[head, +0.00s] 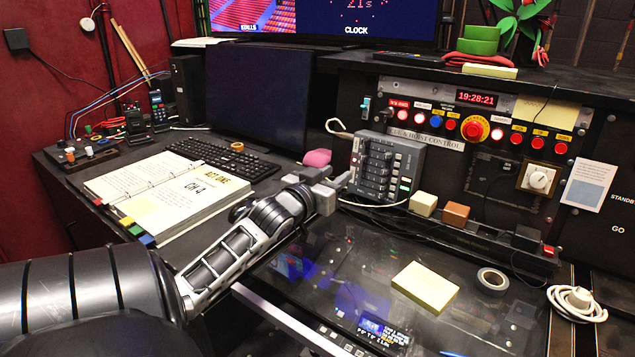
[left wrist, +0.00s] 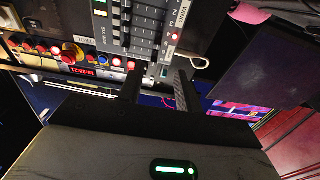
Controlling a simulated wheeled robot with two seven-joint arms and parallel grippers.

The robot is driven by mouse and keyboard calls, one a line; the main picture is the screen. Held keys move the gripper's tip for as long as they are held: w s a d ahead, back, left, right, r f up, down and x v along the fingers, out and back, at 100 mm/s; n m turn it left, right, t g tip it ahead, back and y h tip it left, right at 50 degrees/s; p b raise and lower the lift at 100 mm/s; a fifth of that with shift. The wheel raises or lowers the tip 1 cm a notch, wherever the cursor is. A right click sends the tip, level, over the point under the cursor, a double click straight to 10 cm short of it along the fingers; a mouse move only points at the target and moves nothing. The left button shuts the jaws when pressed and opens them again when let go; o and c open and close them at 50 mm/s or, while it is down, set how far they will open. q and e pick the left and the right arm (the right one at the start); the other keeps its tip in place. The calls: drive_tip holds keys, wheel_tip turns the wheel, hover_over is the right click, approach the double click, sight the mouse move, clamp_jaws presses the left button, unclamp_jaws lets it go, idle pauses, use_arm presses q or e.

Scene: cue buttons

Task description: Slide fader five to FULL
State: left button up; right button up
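The grey fader console (head: 385,168) leans upright at the back of the desk, with several dark sliders in rows and small lit buttons at its right side. It also shows turned around in the left wrist view (left wrist: 145,32), at the top. I cannot read which slider is number five or its exact setting. My left gripper (head: 338,183) is just in front and to the left of the console's lower edge. In the left wrist view its two fingers (left wrist: 157,76) are apart with nothing held between them. Contact with the console cannot be made out. My right gripper is not in view.
A pink object (head: 317,158) lies left of the console; cream (head: 423,204) and brown (head: 455,214) blocks stand right. The hoist control panel (head: 475,125) rises behind. A glass-topped surface in front holds a yellow pad (head: 425,286) and tape roll (head: 492,281). An open binder (head: 165,190) lies left.

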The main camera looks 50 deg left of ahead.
use_arm(q)
drive_tip(key=v, duration=0.6)
idle(0.5)
